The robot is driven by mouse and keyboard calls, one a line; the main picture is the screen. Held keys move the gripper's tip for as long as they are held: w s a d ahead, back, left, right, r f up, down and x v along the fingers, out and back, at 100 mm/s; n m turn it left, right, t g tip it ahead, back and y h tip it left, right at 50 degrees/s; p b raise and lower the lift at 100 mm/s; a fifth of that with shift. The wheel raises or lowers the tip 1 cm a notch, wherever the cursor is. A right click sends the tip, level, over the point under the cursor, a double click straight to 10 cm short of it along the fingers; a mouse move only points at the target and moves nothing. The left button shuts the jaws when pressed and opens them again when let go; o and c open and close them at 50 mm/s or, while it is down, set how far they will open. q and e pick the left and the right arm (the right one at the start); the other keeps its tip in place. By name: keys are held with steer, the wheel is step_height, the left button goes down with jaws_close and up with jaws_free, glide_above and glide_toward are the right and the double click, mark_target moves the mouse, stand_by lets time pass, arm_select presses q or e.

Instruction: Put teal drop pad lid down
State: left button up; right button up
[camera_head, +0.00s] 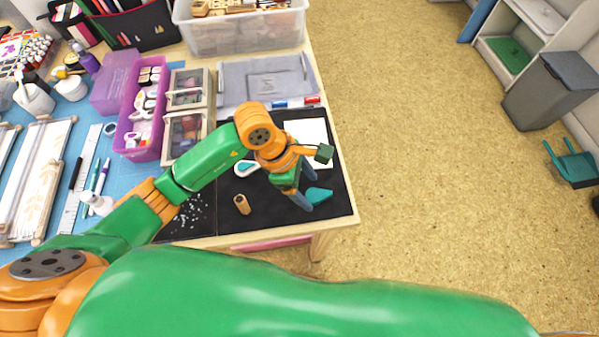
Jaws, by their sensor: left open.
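A teal drop-shaped lid (321,194) lies on the black mat (268,217) near the right front of the table. My left gripper (306,197) is open just left of the lid, its fingertips close beside it; I cannot tell whether they touch it. A white drop-shaped pad (246,168) with a teal middle sits on the mat behind my left gripper, partly next to my arm. My right gripper is out of view.
A wooden stamp (242,204) stands on the mat to the left. White paper (310,131) lies behind the gripper. A grey tray (234,79), a purple bin (128,127) and clear-lidded boxes (184,134) stand farther back and left. The table's right edge is close.

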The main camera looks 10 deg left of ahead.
arm_select(q)
steer(key=v, duration=1)
steer(key=shift+r, duration=0.25)
steer(key=shift+s+a, duration=0.1)
